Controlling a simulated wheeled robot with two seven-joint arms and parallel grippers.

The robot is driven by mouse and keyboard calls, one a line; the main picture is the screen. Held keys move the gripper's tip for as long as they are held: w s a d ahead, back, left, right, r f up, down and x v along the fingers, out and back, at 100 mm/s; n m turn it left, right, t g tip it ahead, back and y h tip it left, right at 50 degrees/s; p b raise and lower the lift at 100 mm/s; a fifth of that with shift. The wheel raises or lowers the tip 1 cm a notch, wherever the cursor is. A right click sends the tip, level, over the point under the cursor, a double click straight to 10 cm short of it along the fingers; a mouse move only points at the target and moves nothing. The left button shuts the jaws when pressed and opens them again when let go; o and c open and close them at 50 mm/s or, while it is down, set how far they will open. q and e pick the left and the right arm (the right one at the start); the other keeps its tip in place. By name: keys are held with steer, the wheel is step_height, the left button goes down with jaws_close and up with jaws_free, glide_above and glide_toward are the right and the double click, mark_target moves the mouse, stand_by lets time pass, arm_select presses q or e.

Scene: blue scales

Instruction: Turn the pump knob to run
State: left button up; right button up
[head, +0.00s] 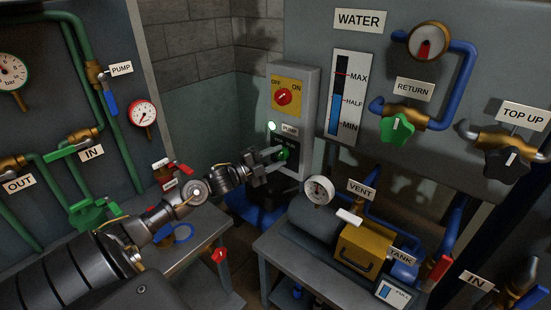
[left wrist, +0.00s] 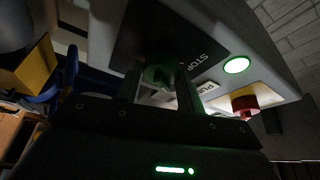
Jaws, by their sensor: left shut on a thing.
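The pump knob is a small green knob (head: 285,154) on a dark plate on the grey control box, under the PUMP label (head: 290,129). It also shows in the left wrist view as a dim green knob (left wrist: 158,76) between my fingers. My left gripper (head: 276,156) reaches the box from the left and is shut on the pump knob. The word STOP shows on the dark plate in the left wrist view; the knob's pointer direction is too dark to tell. A green lamp (head: 271,126) above the knob glows; it also shows in the left wrist view (left wrist: 236,65). My right gripper is not in view.
A red OFF/ON switch (head: 283,97) on a yellow plate sits above the knob. A tank (head: 318,219) with a gauge and a yellow box (head: 362,250) stands on a grey bench to the lower right. A left bench (head: 190,255) lies below my left arm.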

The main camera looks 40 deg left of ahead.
arm_select(q)
steer(key=o, duration=1)
steer(key=shift+s, duration=0.1)
steer(key=shift+b+v, duration=1.35)
steer(key=shift+v, duration=3.95)
steer(key=shift+f, duration=0.1)
